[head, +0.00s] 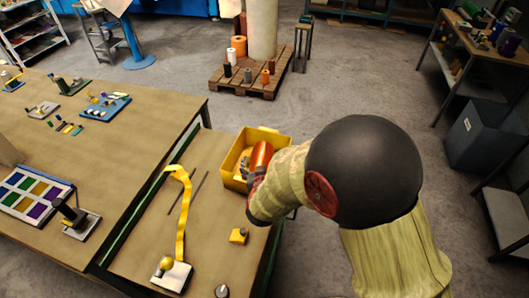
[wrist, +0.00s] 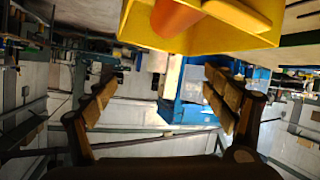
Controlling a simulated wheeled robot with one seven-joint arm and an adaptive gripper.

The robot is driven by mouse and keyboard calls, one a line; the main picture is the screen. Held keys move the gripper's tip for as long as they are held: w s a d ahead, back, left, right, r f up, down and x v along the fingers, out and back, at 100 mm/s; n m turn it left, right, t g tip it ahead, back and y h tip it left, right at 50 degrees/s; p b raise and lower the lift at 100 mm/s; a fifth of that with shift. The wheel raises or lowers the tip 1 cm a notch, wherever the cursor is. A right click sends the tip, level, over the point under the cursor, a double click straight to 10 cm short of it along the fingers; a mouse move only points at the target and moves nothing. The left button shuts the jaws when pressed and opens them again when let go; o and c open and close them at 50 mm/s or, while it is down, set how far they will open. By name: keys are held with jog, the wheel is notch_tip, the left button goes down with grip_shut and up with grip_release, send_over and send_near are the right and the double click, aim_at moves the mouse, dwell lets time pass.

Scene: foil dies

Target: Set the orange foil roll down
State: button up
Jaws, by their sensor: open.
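The orange foil roll (head: 262,153) lies in a yellow bin (head: 233,166) on the near bench, tilted, with its upper end near the bin's rim. In the wrist view the roll (wrist: 175,17) shows at the top, inside the yellow bin (wrist: 205,40). My gripper (wrist: 162,82) is open, with its two padded fingers spread and nothing between them. In the head view my arm reaches in from the right and ends at the bin's near side, hiding part of the bin and the roll's lower end.
A yellow strip (head: 183,215) runs along the bench to a small device (head: 171,274). A small yellow block (head: 238,236) lies near the bench edge. A wooden pallet (head: 250,85) with several rolls stands on the floor behind. Bench top left of the bin is mostly clear.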

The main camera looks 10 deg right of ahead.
jog(key=s+d+r+g+y, duration=0.1)
jog(key=s+r+g+y, duration=0.1)
jog(key=s+r, duration=0.4)
jog(key=s+r+g+y, duration=0.15)
jog(key=s+r, duration=0.25)
jog(key=r, duration=0.4)
jog(key=s+d+r+g, duration=0.1)
jog(key=s+d, duration=0.3)
jog(key=s, duration=0.3)
jog(key=s+d+r+g+h, duration=0.1)
jog(key=s+d+r+g, duration=0.1)
jog(key=s, duration=0.5)
jog(key=s+d+r+m+g+h, duration=0.1)
jog(key=s+d+r, duration=0.1)
jog(key=s+d, duration=0.3)
jog(key=shift+s+d, duration=0.35)
jog(key=shift+s, duration=0.75)
jog(key=shift+f, duration=0.15)
notch_tip(320, 180, down, 4)
jog(key=b, duration=0.4)
